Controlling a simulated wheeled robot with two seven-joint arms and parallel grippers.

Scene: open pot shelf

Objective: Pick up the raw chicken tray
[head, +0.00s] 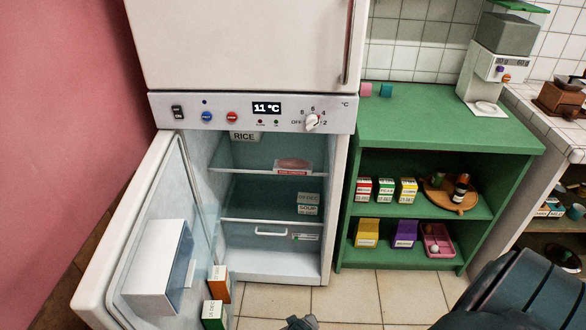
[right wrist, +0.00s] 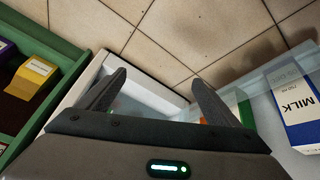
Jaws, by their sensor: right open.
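The raw chicken tray (head: 293,166) is a small pale tray with a pinkish top and a red label. It sits on the upper glass shelf of the open fridge, right of centre, in the head view. My right gripper (right wrist: 158,82) is open and empty in the right wrist view, with the fridge's lower part beyond its fingers. The tray does not show in that view. My left gripper is not in view.
The fridge door (head: 130,240) stands open to the left, with cartons in its racks. A milk carton (right wrist: 302,103) shows in the right wrist view. Soup boxes (head: 308,204) sit on the shelf below the tray. A green shelf unit (head: 445,130) stands right of the fridge.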

